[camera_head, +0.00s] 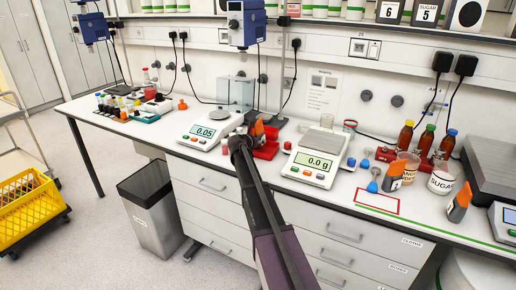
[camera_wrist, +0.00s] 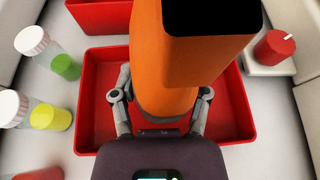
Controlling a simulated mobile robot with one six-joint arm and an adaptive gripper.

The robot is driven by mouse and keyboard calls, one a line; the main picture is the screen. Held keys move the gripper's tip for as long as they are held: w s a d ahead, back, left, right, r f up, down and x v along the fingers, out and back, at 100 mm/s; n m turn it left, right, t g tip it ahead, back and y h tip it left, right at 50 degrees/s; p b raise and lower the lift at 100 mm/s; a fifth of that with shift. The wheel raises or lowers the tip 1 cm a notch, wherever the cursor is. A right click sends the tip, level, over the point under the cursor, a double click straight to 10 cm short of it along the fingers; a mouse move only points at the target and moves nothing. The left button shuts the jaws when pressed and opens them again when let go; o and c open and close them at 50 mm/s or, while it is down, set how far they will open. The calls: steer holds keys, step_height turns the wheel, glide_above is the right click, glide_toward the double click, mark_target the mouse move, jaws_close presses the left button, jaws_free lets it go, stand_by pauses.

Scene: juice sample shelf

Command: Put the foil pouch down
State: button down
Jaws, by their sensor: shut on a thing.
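An orange foil pouch with a black end (camera_wrist: 185,70) fills the middle of the wrist view. My gripper (camera_wrist: 165,88) is shut on it, one finger on each side. A red tray (camera_wrist: 92,110) lies beneath the pouch and shows on both sides of it. Whether the pouch touches the tray floor is hidden. In the head view the pouch (camera_head: 258,128) shows just beyond the end of my arm, by the red tray (camera_head: 268,150) between the two balances.
A second red tray (camera_wrist: 105,17) lies behind in the wrist view. Balances (camera_head: 204,130) (camera_head: 314,160) flank the tray. Two similar pouches (camera_head: 459,203) (camera_head: 393,177) stand further right.

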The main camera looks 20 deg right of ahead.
steer(key=shift+f+b, duration=0.7)
steer(key=shift+f, duration=0.3)
steer(key=shift+f, duration=0.15)
steer(key=shift+c, duration=0.4)
jaws_free()
steer(key=shift+r, duration=0.2)
steer(key=p+v, duration=0.4)
steer(key=v, duration=0.8)
steer(key=shift+r+p, duration=0.1)
steer(key=shift+p, duration=0.25)
